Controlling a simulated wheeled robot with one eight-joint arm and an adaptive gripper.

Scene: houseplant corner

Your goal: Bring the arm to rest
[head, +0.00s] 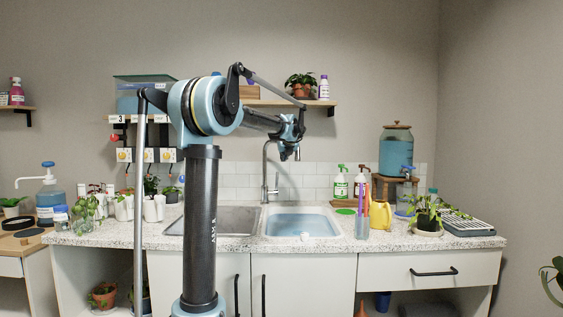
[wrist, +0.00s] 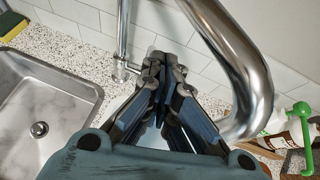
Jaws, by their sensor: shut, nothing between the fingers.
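My gripper (head: 291,155) is raised over the sink area in the head view, at the end of my outstretched arm, in front of the wall. In the wrist view my gripper (wrist: 164,62) has its fingers brought together, with nothing held between them. The chrome faucet (wrist: 238,75) curves close beside the fingers on the right in that view. I cannot tell whether they touch. In the head view the faucet (head: 266,170) stands behind the sink, just left of my gripper.
The left sink basin (head: 213,220) is empty; the right basin (head: 301,222) holds blue water. A wall shelf (head: 290,103) with a potted plant is above. Pots crowd the counter's left.

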